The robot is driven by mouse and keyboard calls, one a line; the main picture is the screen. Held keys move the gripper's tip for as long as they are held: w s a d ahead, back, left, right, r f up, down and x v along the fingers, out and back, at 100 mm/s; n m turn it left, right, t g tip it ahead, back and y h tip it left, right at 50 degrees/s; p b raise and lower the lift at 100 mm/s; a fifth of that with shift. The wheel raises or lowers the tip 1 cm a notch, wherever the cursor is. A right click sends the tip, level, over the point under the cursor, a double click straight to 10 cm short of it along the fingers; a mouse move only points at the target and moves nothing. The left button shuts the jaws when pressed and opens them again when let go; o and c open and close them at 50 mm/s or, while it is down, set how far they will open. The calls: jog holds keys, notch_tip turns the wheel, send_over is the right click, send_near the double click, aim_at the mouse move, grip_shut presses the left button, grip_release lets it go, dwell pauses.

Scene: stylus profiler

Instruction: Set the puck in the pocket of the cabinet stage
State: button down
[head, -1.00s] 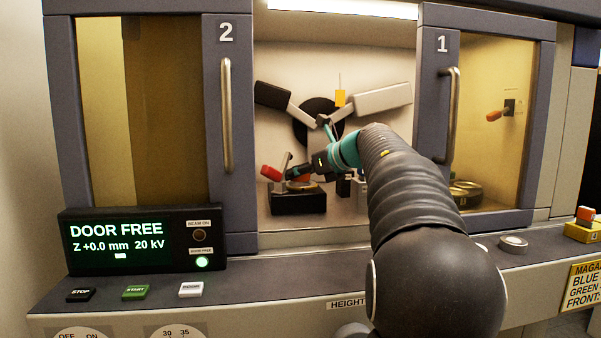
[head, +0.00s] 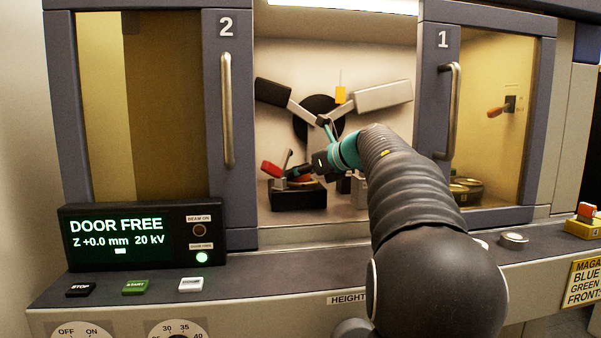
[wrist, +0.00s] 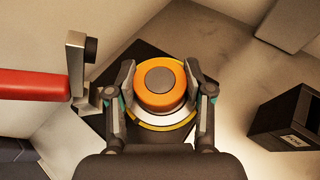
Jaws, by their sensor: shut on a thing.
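The puck (wrist: 152,97) is orange with a grey round top. It sits between the two fingers of my gripper (wrist: 158,88) in the wrist view, and the fingers are shut on it. Below it is the dark stage (wrist: 123,68), with a pale, yellow-edged ring showing around the puck's near side. I cannot tell whether the puck rests in the pocket or is just above it. In the head view my gripper (head: 308,169) reaches into the cabinet over the black stage (head: 298,199); the puck there is mostly hidden by the gripper.
A red-handled lever (wrist: 35,84) with a grey upright stands left of the stage. A dark labelled block (wrist: 284,122) stands to the right. Sliding doors 2 (head: 226,120) and 1 (head: 444,120) flank the opening. A three-armed fixture (head: 320,118) is at the back wall.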

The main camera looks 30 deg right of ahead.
jog(key=shift+r+p, duration=0.3)
jog(key=shift+r, duration=0.35)
jog(key=c, duration=1.1)
grip_release()
grip_shut()
jog(key=shift+w+d+f+b, duration=0.1)
jog(key=shift+f+b, duration=0.25)
jog(key=shift+f, duration=0.35)
jog(key=shift+r, duration=0.15)
jog(key=shift+r+p, duration=0.35)
jog(key=shift+r, duration=0.2)
